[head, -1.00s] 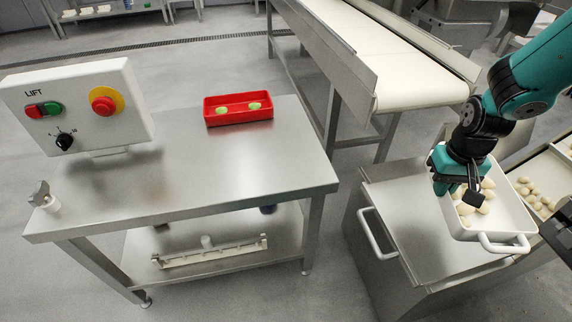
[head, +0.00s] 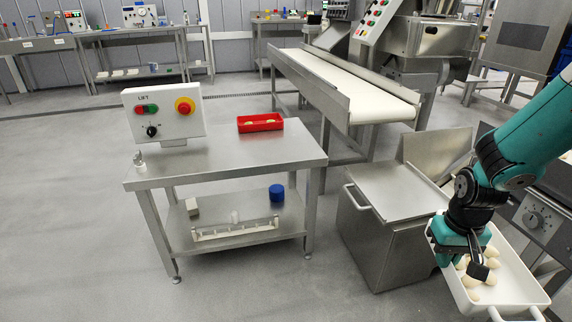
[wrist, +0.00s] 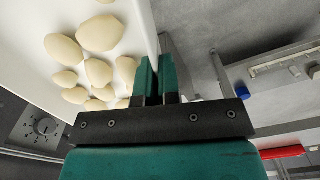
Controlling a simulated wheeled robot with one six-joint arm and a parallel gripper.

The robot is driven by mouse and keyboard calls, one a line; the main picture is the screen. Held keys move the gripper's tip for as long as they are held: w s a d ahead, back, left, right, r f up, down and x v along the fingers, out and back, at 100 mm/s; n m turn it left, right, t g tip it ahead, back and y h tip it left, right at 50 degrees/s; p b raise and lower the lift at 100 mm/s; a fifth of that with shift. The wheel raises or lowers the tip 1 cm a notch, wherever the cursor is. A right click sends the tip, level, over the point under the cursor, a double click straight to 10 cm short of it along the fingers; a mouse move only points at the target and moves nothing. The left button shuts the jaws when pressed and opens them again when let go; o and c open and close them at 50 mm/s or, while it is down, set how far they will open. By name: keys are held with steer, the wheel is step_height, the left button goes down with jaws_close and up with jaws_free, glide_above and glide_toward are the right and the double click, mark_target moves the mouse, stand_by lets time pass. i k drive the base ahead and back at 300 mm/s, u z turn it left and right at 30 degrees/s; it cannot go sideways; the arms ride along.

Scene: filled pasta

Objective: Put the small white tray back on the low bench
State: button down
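A white tray (head: 516,284) with a raised rim and handles is at the lower right of the head view, with several pale pasta pieces in it. My gripper (head: 462,258) is at its left wall. In the wrist view, the fingers (wrist: 156,78) are closed together on the wall of the tray (wrist: 22,40), and the pieces lie inside to the left. The tray looks held off the floor, right of a steel cabinet. A steel bench (head: 285,150) stands at the middle left, with a lower shelf; I cannot tell whether it is the low bench.
On the bench stand a LIFT control box (head: 165,114) and a red tray (head: 260,123). Its shelf holds a white rack (head: 235,229) and a blue object (head: 276,193). Open floor lies in front of the bench.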

mark_target(267, 148)
steer(key=k, duration=0.15)
steer(key=u, duration=1.05)
steer(key=i, duration=0.8)
